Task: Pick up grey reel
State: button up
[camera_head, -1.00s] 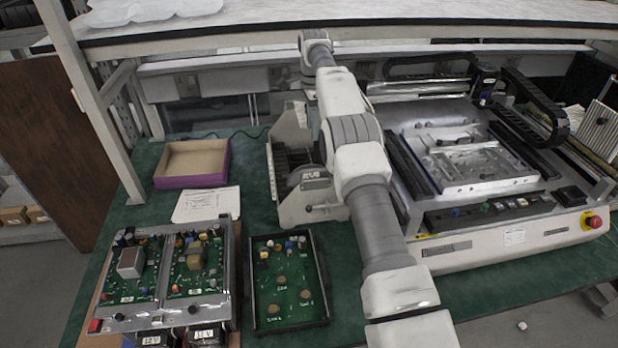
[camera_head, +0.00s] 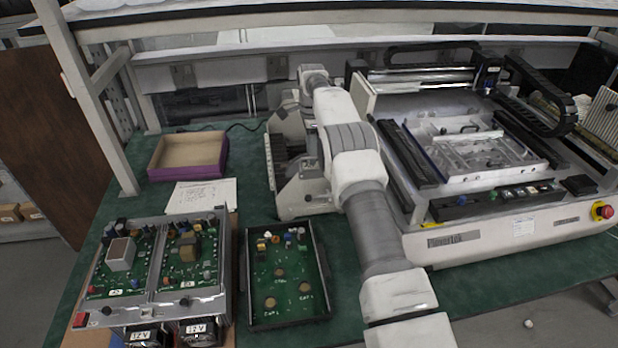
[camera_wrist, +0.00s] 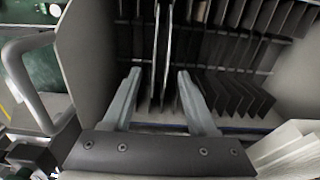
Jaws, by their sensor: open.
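The rack (camera_head: 300,190) stands mid-bench in the head view, partly behind my arm. In the wrist view its slotted inside (camera_wrist: 235,85) fills the picture, with thin upright plates edge-on. Between the fingers of my gripper (camera_wrist: 160,88) stand a few thin grey edges (camera_wrist: 157,60). One may be the grey reel, but its face does not show and I cannot tell which edge it is. My gripper is open, its fingers pointing into the rack on either side of these edges, with no clear contact. In the head view my gripper is hidden.
Right of the arm is a large machine (camera_head: 470,240) with a red stop button. To the left are a purple-sided box (camera_head: 187,172), papers (camera_head: 200,196), a black circuit-board tray (camera_head: 247,290) and a larger board unit (camera_head: 160,265). A shelf edge runs above.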

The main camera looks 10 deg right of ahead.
aim_at(309, 165)
jog(key=shift+a+f, duration=0.15)
jog(key=shift+f, duration=1.3)
jog(key=shift+a+f, duration=0.15)
jog(key=shift+f, duration=1.25)
grip_shut()
